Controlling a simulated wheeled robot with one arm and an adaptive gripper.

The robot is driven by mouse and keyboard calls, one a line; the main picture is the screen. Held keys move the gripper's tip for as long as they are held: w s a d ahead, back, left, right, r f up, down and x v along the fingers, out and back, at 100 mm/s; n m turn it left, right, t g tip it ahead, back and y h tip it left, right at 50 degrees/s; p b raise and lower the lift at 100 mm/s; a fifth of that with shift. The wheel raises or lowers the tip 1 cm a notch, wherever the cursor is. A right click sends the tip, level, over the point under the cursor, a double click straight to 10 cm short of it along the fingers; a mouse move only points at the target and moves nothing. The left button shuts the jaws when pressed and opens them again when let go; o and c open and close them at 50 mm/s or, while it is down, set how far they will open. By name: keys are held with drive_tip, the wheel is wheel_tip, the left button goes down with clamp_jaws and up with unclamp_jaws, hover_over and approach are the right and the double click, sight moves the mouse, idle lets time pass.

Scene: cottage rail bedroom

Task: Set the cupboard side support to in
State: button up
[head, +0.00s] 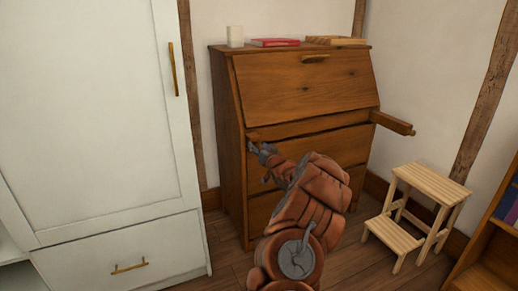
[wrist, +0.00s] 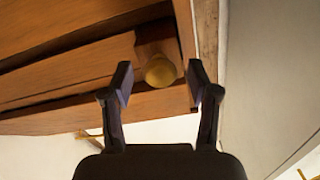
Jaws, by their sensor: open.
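The cupboard (head: 300,85) is a brown wooden bureau with a closed sloping front. Its right side support (head: 393,123) sticks well out from the front, with a small knob at its end. The left side support (head: 253,136) shows its end at the bureau's left front edge, partly hidden by my gripper (head: 263,155). In the wrist view, a round yellowish knob (wrist: 160,71) on the left support's end (wrist: 155,42) lies between the fingertips of my open gripper (wrist: 160,85). I cannot tell whether either finger touches it, or how far this support sticks out.
A white wardrobe (head: 95,110) stands close on the left. A wooden step stool (head: 420,205) stands on the floor at right, beside a bookshelf (head: 495,250). A white candle-like object (head: 235,36), a red book (head: 275,42) and a wooden item (head: 335,40) sit on the bureau.

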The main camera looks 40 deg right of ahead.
clamp_jaws()
idle(0.5)
